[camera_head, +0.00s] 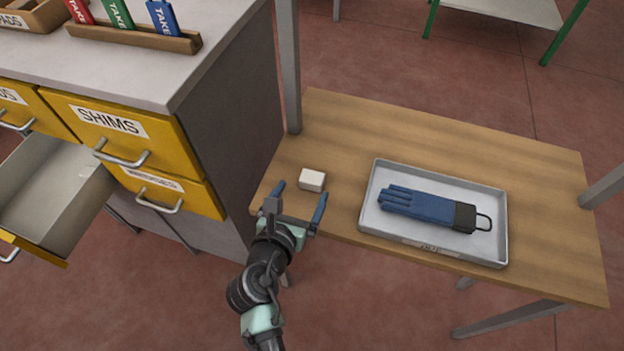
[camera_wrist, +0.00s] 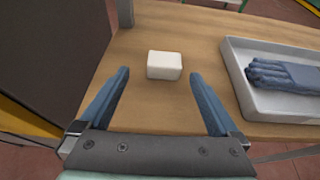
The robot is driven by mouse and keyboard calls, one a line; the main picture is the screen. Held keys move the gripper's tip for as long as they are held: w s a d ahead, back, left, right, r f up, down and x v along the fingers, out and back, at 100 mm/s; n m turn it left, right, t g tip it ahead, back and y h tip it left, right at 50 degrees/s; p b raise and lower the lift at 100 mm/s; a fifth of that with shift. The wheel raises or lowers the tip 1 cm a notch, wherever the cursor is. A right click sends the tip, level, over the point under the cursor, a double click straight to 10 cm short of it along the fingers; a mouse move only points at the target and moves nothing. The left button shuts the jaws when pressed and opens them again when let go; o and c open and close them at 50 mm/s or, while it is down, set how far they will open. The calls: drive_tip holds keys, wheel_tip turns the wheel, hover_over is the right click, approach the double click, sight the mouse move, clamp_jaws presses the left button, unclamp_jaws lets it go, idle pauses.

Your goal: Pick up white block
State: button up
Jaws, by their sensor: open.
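The white block (camera_head: 312,180) lies on the left part of the wooden table, near the table's left edge. In the wrist view the white block (camera_wrist: 164,65) sits beyond my fingertips, roughly centred between the two fingers. My gripper (camera_head: 299,190) is open and empty, with its blue fingers spread apart and pointing toward the block. It also shows in the wrist view (camera_wrist: 159,73). The fingers do not appear to touch the block. Nothing hides the block.
A metal tray (camera_head: 374,226) holding a blue glove (camera_head: 415,207) lies to the block's right on the wooden table (camera_head: 440,134). A grey cabinet (camera_head: 232,120) with yellow drawers stands at left, one drawer (camera_head: 85,215) pulled open. A table post (camera_head: 289,70) rises behind the block.

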sight(311, 179)
drive_tip(key=x, duration=0.3)
drive_tip(key=b+x, duration=0.1)
drive_tip(key=x, duration=0.1)
drive_tip(key=shift+w+d+r, duration=0.15)
drive_tip(key=shift+w+d, duration=0.15)
drive_tip(key=shift+d, duration=0.1)
drive_tip(key=c, duration=1.4)
drive_tip(key=shift+c, duration=0.2)
drive_tip(key=shift+r, duration=0.15)
